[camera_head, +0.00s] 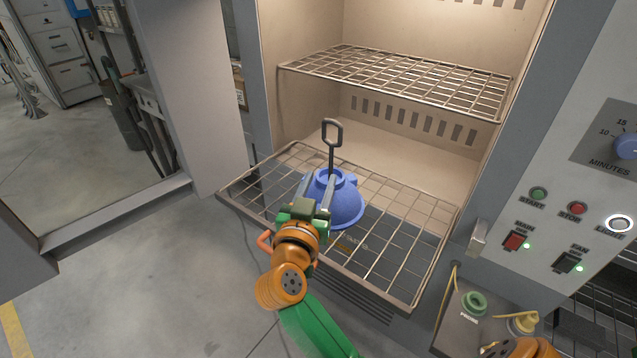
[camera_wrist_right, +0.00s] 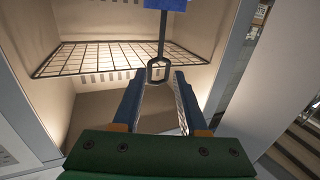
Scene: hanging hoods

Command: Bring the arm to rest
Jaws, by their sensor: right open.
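A blue hood (camera_head: 340,205) with a dark upright rod ending in a loop (camera_head: 332,132) appears over the pulled-out lower wire rack (camera_head: 400,250) in the head view. I cannot tell exactly how it is supported. My right gripper (camera_head: 317,184) is in front of the hood, its two fingers apart. In the right wrist view, the open fingers (camera_wrist_right: 158,88) frame the loop (camera_wrist_right: 159,70) without closing on it, and part of the blue hood (camera_wrist_right: 168,4) shows at the top edge. The right arm reaches in from the bottom. My left gripper is out of view.
An upper wire rack (camera_head: 400,80) spans the open oven chamber. A control panel (camera_head: 570,190) with buttons and switches stands at the right. A pillar (camera_head: 195,95) rises left of the oven. The floor (camera_head: 130,280) at lower left is clear.

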